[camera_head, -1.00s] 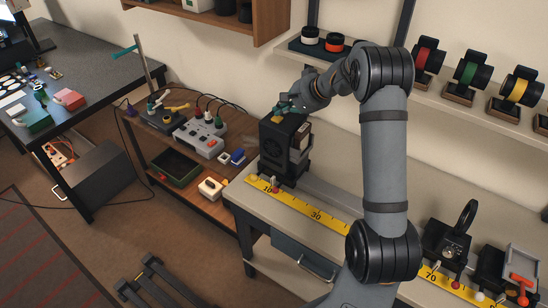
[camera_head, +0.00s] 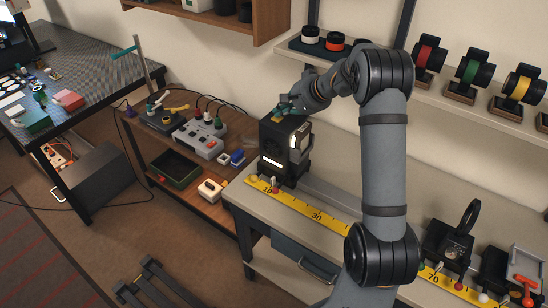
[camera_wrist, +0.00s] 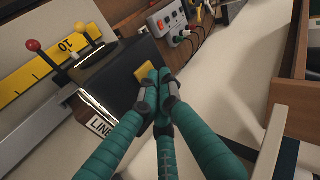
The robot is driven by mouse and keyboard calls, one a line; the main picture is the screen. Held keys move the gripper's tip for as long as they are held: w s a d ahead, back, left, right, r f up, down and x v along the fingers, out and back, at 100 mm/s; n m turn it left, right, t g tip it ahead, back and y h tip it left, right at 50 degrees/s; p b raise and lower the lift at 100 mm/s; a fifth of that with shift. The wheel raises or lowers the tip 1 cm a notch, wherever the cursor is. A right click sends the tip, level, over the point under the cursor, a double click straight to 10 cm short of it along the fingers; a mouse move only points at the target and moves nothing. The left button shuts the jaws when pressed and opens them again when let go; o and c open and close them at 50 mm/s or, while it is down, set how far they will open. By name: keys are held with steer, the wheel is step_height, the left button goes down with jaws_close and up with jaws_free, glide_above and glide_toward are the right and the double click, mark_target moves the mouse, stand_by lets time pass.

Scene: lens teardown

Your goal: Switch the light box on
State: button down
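The light box (camera_head: 272,144) is a black box standing at the left end of the grey bench. White light shows at its front and side in the head view. In the wrist view its dark top (camera_wrist: 125,75) fills the middle, with a bright strip along one edge. A yellow switch piece (camera_head: 277,119) sits on top; it also shows in the wrist view (camera_wrist: 145,73). My gripper (camera_head: 286,107) is above the box top, its teal fingers drawn together with nothing visible between them. In the wrist view the fingertips (camera_wrist: 162,84) are right beside the yellow piece; contact is unclear.
A yellow ruler (camera_head: 316,214) with small knobs runs along the bench front. A grey socket box (camera_head: 201,137) with cables stands on the wooden shelf to the left. Coloured reels (camera_head: 468,74) stand on the shelf at right. The bench middle is clear.

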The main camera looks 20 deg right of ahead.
mark_target(281, 118)
steer(key=shift+r, duration=0.4)
steer(key=shift+r+p, duration=1.7)
steer(key=shift+r, duration=1.35)
steer(key=shift+f, duration=0.1)
